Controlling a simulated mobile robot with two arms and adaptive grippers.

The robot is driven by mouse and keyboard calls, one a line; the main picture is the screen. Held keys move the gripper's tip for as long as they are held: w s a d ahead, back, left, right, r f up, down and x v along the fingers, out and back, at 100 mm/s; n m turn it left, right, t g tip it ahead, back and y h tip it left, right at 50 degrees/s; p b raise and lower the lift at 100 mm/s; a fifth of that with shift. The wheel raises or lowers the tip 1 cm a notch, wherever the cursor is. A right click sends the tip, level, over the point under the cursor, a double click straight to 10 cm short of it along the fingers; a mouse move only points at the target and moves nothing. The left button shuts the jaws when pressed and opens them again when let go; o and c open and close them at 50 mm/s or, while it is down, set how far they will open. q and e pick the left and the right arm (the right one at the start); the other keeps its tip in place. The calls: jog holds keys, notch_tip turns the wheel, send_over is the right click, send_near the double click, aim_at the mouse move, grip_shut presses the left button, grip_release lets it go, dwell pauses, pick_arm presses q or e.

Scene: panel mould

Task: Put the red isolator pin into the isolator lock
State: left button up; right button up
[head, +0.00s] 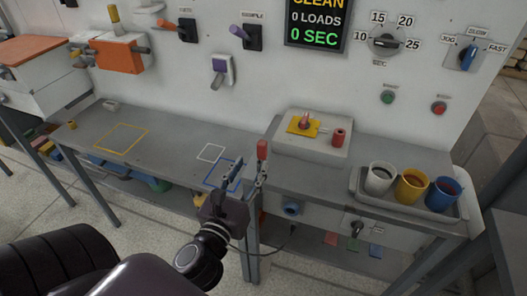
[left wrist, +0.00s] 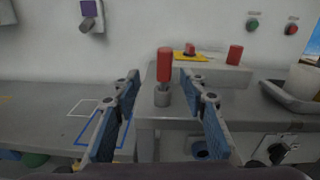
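A red-handled pin (head: 262,150), which looks like the isolator pin, stands upright at the bench's front corner. In the left wrist view the pin (left wrist: 164,64) rises from a short grey cylinder (left wrist: 162,97); I cannot tell how deep it sits. My left gripper (head: 248,178) is open and empty, at the bench edge. In the left wrist view its fingertips (left wrist: 160,82) show on either side of the pin, apart from it. Which part is the isolator lock is unclear; a yellow plate with a red knob (head: 303,123) and a red cylinder (head: 338,137) sit on a raised box.
A tray (head: 358,195) with white (head: 380,178), yellow (head: 410,186) and blue (head: 443,194) cups stands at the right. Switches and a dial (head: 384,42) are on the wall panel. An orange box (head: 118,54) is at left. The left benchtop, with yellow and blue outlines, is mostly clear.

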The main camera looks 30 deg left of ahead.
aim_at(260, 150)
pick_arm(q)
jog(key=shift+w+d+r+m+h, duration=0.2)
jog(key=shift+w+r+m+h, duration=0.15)
jog(key=shift+m, duration=0.35)
jog(key=x, duration=0.2)
jog(key=p+x, duration=0.1)
jog(key=x, duration=0.1)
jog(key=p+x, duration=0.1)
jog(key=x, duration=0.1)
jog(key=shift+w+a+r, duration=0.15)
jog(key=shift+w+r, duration=0.15)
jog(key=shift+w, duration=0.05)
jog(key=shift+w+f, duration=0.1)
jog(key=shift+w, duration=0.25)
grip_shut()
